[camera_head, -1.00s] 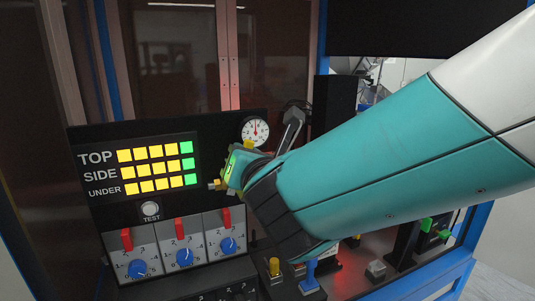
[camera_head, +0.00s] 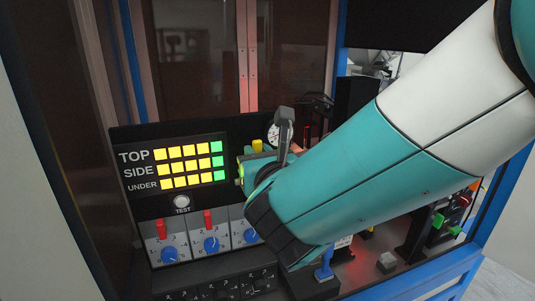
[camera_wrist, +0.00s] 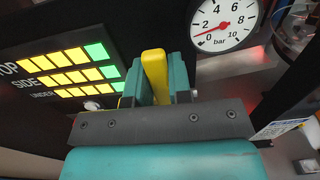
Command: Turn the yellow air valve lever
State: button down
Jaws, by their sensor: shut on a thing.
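The yellow valve lever (camera_wrist: 155,72) stands between the two teal fingers of my gripper (camera_wrist: 158,78) in the wrist view. The fingers are shut on it, one on each side, and its rounded top shows above them. In the head view a yellow tip of the lever (camera_head: 257,146) shows above my gripper (camera_head: 256,167), at the right of the lamp panel. My gripper and wrist hide the lever's lower part and the valve body.
A pressure gauge (camera_wrist: 222,25) is right of the lever, its red needle low, between 0 and 2. The lamp panel (camera_head: 172,141) with yellow and green squares is at left. Red switches and blue knobs (camera_head: 211,244) sit below. A blue-framed table edge (camera_head: 420,272) runs at right.

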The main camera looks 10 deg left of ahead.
jog(key=shift+s+a+f, duration=0.1)
jog(key=shift+s+f, duration=0.1)
jog(key=shift+f, duration=0.05)
jog(key=c, duration=1)
grip_release()
jog(key=shift+s, duration=0.1)
jog(key=shift+c, duration=0.2)
jog(key=shift+r, duration=0.15)
jog(key=b+v, duration=0.7)
jog(key=v, duration=1)
jog(key=shift+d+b, duration=0.2)
jog(key=shift+b, duration=0.2)
